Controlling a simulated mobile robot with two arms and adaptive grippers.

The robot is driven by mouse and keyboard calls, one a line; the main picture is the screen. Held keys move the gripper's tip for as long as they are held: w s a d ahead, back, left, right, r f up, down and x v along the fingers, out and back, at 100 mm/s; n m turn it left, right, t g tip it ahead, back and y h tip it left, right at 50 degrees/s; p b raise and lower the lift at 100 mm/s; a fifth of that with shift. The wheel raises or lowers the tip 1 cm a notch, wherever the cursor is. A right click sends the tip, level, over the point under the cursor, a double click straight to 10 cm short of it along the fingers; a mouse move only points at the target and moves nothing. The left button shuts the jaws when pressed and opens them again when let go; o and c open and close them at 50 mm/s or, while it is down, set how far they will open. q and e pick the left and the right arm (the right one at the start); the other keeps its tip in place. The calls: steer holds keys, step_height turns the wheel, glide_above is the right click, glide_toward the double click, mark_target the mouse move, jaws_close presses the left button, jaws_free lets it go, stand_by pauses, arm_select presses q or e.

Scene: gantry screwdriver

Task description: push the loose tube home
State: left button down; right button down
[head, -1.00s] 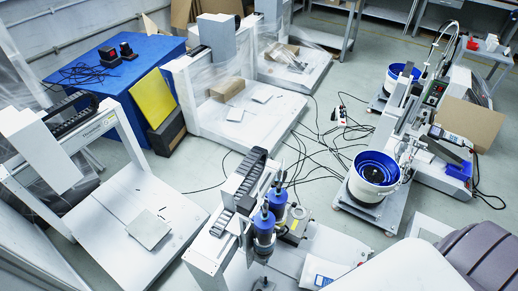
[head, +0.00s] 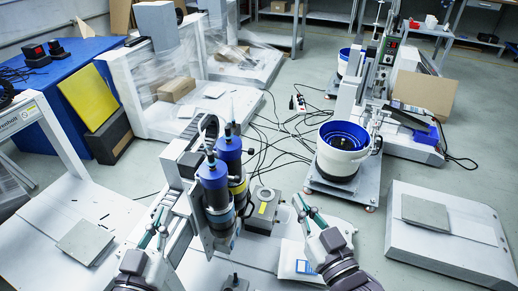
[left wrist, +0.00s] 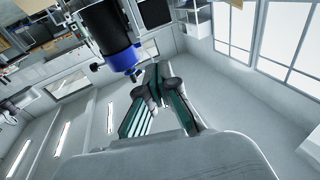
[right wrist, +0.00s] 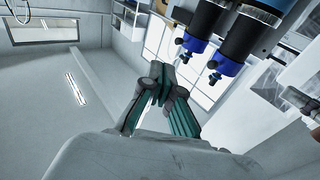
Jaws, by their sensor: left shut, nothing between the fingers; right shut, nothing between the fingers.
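Two blue and black screwdrivers, the front one (head: 213,185) and the rear one (head: 231,155), hang upright on a gantry. A pale thin tube (head: 232,104) rises from the top of the rear one, and another tube curves over the front one. I cannot tell which is loose. My left gripper (head: 159,214) is shut and empty, left of the screwdrivers. It shows in the left wrist view (left wrist: 158,78) below one screwdriver (left wrist: 108,35). My right gripper (head: 305,206) is shut and empty, to their right. It shows in the right wrist view (right wrist: 160,72), apart from both screwdrivers.
A metal block with a yellow label (head: 262,210) stands just right of the screwdrivers. A white bowl feeder (head: 342,155) stands behind my right gripper. A low white platform (head: 450,235) is at the right, and a blue table (head: 50,100) at the back left.

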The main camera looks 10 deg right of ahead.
arm_select(q)
steer(key=shift+s+r, duration=0.1)
steer(key=shift+r, duration=0.45)
arm_select(e)
steer(key=shift+s+d+r+t, duration=0.2)
steer(key=shift+r+t, duration=0.1)
steer(key=shift+r, duration=0.25)
arm_select(q)
steer(key=shift+f, duration=0.1)
arm_select(e)
steer(key=shift+a+f, duration=0.1)
